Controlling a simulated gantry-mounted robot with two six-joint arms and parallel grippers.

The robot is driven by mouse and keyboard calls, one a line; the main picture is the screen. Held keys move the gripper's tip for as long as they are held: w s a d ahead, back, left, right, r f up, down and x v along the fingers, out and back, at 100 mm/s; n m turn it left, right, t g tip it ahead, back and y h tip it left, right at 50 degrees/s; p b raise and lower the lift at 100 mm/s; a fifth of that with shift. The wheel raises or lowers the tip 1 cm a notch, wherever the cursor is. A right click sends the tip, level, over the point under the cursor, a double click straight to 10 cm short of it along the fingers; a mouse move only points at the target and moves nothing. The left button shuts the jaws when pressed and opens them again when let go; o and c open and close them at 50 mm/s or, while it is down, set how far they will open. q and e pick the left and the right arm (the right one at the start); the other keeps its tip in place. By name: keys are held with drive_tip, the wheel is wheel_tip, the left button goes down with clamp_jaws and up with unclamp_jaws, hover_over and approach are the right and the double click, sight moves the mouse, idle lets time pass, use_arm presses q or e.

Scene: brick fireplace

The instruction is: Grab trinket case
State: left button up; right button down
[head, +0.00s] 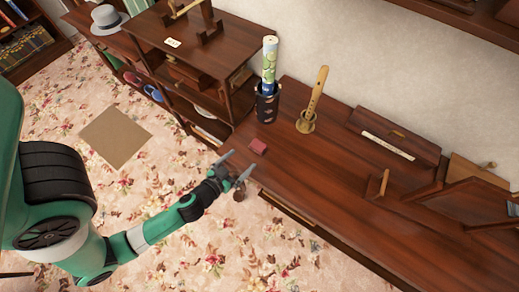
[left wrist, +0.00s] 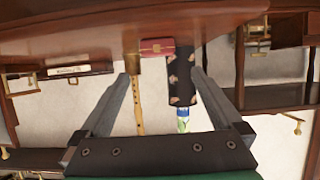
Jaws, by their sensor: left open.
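The trinket case (head: 258,146) is a small dark red box lying on the wooden desk (head: 330,200), near its left front edge. In the left wrist view the trinket case (left wrist: 157,47) shows a small clasp on its front and lies ahead, between the lines of the fingers. My left gripper (head: 239,163) is open and empty, just short of the case at the desk's front edge. Its two fingers also show in the left wrist view (left wrist: 163,76), apart from the case. My right gripper is out of view.
A dark patterned holder (head: 267,104) with a rolled paper (head: 269,62) stands behind the case. A wooden recorder (head: 318,92) stands in a brass holder to the right. A shelf unit (head: 190,50) stands to the left. The desk's middle front is clear.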

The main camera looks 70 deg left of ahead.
sight(258, 146)
use_arm(q)
drive_tip(key=shift+w+a+r, duration=0.1)
drive_tip(key=shift+a, duration=0.15)
drive_tip(key=p+x, duration=0.1)
drive_tip(key=x, duration=0.4)
drive_tip(key=shift+w+a, duration=0.2)
drive_tip(key=shift+w, duration=0.15)
drive_tip(key=shift+w+a+f, duration=0.2)
drive_tip(key=shift+w+f, duration=0.2)
drive_tip(key=x, duration=0.4)
drive_tip(key=shift+w, duration=0.3)
drive_tip(key=c, duration=1.2)
drive_tip(key=shift+r+p, duration=0.5)
drive_tip(key=shift+c, duration=0.2)
wheel_tip(258, 146, up, 3)
drive_tip(key=shift+f+p, duration=0.15)
drive_tip(key=shift+p, duration=0.95)
drive_tip(key=w+d+r+p, duration=0.2)
drive_tip(key=d+r, duration=0.7)
drive_tip(key=d, duration=0.5)
drive_tip(key=shift+p, duration=0.6)
